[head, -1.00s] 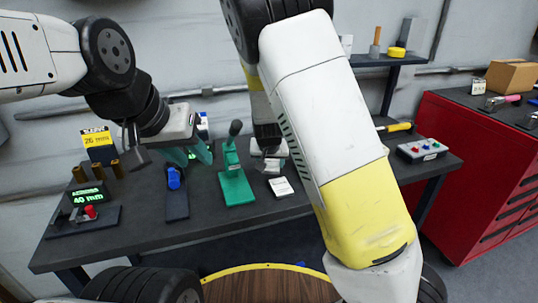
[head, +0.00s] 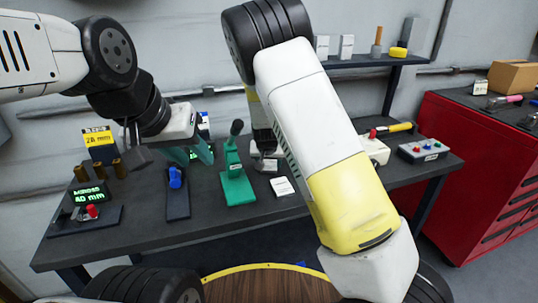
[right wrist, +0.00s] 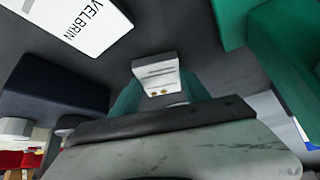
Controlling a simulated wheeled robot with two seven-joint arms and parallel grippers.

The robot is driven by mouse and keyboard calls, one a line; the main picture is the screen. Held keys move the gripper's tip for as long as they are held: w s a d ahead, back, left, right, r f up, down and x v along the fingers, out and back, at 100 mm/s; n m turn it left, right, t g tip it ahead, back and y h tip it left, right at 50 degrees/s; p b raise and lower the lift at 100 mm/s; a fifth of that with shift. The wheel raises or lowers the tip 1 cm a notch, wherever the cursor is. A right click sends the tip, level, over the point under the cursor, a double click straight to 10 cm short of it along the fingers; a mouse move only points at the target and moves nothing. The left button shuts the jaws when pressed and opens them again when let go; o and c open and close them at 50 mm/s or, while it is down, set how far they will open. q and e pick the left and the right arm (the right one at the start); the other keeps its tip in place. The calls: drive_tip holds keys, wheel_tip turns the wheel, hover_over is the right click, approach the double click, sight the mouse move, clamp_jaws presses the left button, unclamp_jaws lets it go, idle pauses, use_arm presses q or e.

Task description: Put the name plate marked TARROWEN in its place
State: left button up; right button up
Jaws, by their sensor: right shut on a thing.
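The print is too small to read. A white plate marked VELBRIN (right wrist: 85,22) lies on the bench in the right wrist view and looks like the white plate (head: 282,187) in the head view. In the head view my right gripper (head: 264,162) is low over the bench, partly behind my arm, just right of the green stand. My left gripper (head: 192,156) is open and empty above the back of the bench. I cannot make out TARROWEN anywhere.
A green stand with a lever (head: 237,185) and a dark block with a blue knob (head: 177,200) stand on the bench. Displays and brass cylinders fill its left end. A white box (head: 375,150) and a button box (head: 425,150) are at the right.

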drive_tip(key=o, duration=1.5)
drive_tip(key=shift+f, duration=0.1)
drive_tip(key=shift+c, duration=0.2)
drive_tip(key=shift+s+r, duration=0.1)
drive_tip(key=shift+r, duration=0.2)
drive_tip(key=v, duration=1.1)
drive_tip(key=s+d+r+y, duration=0.1)
drive_tip(key=s+d+r, duration=0.3)
drive_tip(key=s, duration=0.5)
drive_tip(key=s+d+r+n, duration=0.1)
drive_tip(key=s+d+r, duration=0.4)
drive_tip(key=s, duration=0.5)
drive_tip(key=s+d+r+y, duration=0.1)
drive_tip(key=s+d+r, duration=0.4)
drive_tip(key=s+r, duration=0.2)
drive_tip(key=s, duration=0.2)
drive_tip(key=shift+s+d+y, duration=0.2)
drive_tip(key=shift+s+y, duration=0.1)
drive_tip(key=shift+s, duration=0.1)
